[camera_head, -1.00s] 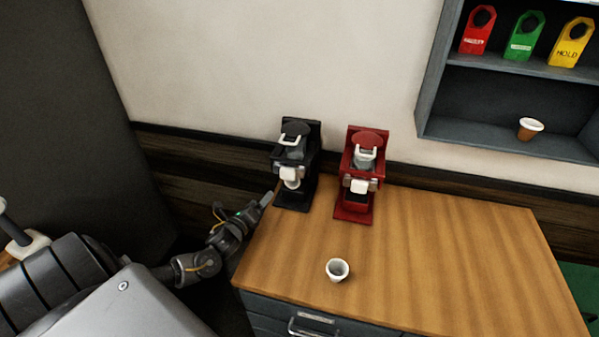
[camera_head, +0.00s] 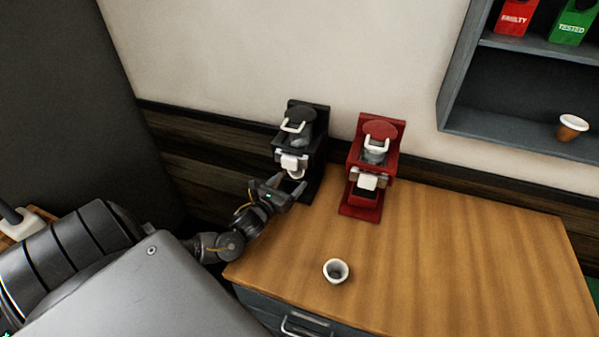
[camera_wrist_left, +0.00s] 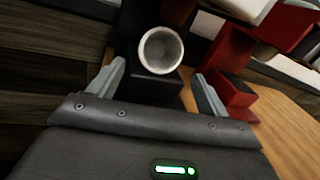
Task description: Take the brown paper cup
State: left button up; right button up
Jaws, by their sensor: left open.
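A brown cup (camera_head: 570,131) with a white rim stands on the wall shelf at the right of the head view. A white cup (camera_head: 337,277) stands on the wooden counter near its front edge. Another cup, pale inside, is at the black brewer (camera_wrist_left: 161,50); in the left wrist view its mouth faces the camera and its outside is mostly hidden. My left gripper (camera_head: 284,187) is open in front of the black brewer. In the wrist view the cup lies beyond and between its two fingertips (camera_wrist_left: 160,85), not gripped. My right gripper is not in view.
The black brewer (camera_head: 305,128) and a red brewer (camera_head: 378,133) stand side by side at the back left of the counter (camera_head: 480,250). The counter's right part is clear. Red and green tags (camera_head: 572,24) stand on the upper shelf.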

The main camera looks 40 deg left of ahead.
aim_at(299, 170)
pick_arm(q)
jog(key=shift+w+f, duration=0.1)
jog(key=shift+w, duration=0.25)
jog(key=shift+a, duration=0.1)
jog(key=w+b, duration=0.2)
jog(key=w, duration=0.1)
jog(key=w+b, duration=0.1)
jog(key=shift+w+a, duration=0.3)
jog(key=shift+w, duration=0.2)
jog(key=shift+r, duration=0.3)
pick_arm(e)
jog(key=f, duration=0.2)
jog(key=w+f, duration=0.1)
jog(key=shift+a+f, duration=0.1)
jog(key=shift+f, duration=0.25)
pick_arm(q)
jog(key=shift+s, duration=0.1)
jog(key=shift+c, duration=0.4)
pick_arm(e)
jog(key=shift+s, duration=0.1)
pick_arm(q)
jog(key=c, duration=0.9)
